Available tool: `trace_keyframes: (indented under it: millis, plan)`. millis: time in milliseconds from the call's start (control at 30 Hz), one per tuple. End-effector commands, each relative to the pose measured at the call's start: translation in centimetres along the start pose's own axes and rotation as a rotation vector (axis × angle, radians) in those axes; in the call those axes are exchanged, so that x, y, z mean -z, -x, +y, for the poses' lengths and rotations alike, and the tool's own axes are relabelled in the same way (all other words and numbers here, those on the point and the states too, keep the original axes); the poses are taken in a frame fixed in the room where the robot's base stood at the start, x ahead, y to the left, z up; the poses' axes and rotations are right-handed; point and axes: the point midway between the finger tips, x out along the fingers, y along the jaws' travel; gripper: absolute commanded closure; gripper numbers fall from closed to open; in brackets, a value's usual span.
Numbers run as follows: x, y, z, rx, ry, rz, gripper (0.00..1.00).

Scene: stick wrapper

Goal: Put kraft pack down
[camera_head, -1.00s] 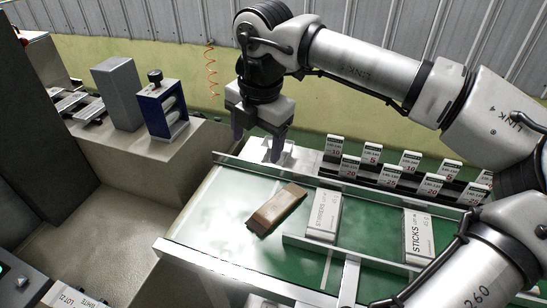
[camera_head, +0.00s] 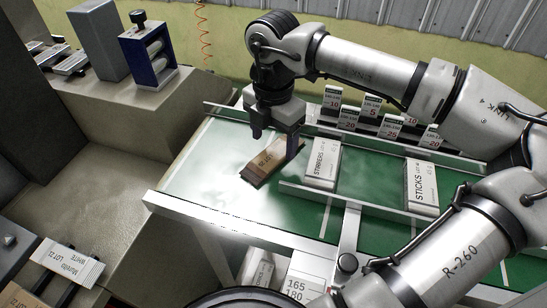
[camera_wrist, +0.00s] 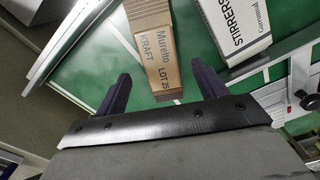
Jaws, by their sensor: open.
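The brown kraft pack (camera_head: 262,163) lies flat on the green belt (camera_head: 225,195). In the wrist view the kraft pack (camera_wrist: 154,50) shows its label, with "KRAFT" and "LOT 25" on it. My gripper (camera_head: 274,146) is above and just behind the pack in the head view. Its dark fingers are apart and empty. In the wrist view the near end of the pack lies between the two fingertips of my gripper (camera_wrist: 167,84), with green showing on both sides. I cannot tell the exact height of the fingers over the belt.
A white "STIRRERS" pack (camera_head: 323,163) lies right of the kraft pack, and a white "STICKS" pack (camera_head: 422,187) farther right. Metal rails (camera_head: 350,200) edge the belt. Several number cards (camera_head: 372,106) stand behind it. The belt's left part is free.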

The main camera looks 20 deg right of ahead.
Motion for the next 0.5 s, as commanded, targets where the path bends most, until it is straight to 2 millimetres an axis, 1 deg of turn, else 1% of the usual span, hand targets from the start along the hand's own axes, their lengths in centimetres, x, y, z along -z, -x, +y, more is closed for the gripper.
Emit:
trace_keyframes:
  millis: [33,100,167,233,400,433,500]
  plan:
    - [0.1,-1.1,-0.1,0.000,0.002,0.003,0.29]
    - [0.1,-2.4,-0.1,0.000,0.001,0.003,0.29]
    - [0.1,-3.0,0.0,-0.001,0.000,0.001,0.29]
    - [0.1,-3.2,0.0,-0.001,-0.001,0.001,0.29]
    - [0.1,-3.1,0.0,-0.001,-0.001,0.000,0.29]
    - [0.1,-3.1,0.0,-0.001,-0.001,0.000,0.32]
    - [0.1,-3.1,0.0,-0.001,0.000,0.000,0.41]
